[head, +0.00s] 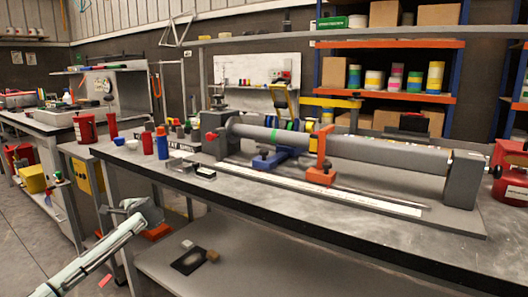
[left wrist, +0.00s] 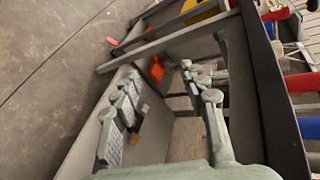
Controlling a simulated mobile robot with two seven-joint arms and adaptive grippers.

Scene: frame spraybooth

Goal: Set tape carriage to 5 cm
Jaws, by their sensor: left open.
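A fixture with a long grey tube (head: 375,152) stands on the workbench. An orange carriage (head: 320,172) with an upright arm reaches the tube near its middle. A blue carriage (head: 272,158) with dark knobs sits to its left. I cannot tell for certain which is the tape carriage. A pale ruler (head: 345,196) runs along the fixture's front; its marks are too small to read. My left gripper (head: 140,211) is open beside the bench's left end, lower than its top and far from both carriages. Its spread, empty fingers show in the left wrist view (left wrist: 172,95).
A blue bottle (head: 162,143), a red bottle (head: 147,143) and small cups stand at the bench's left end. The bench edge (left wrist: 270,90) lies right of my fingers in the wrist view. The bench front right is clear. A lower shelf (head: 240,262) holds small items.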

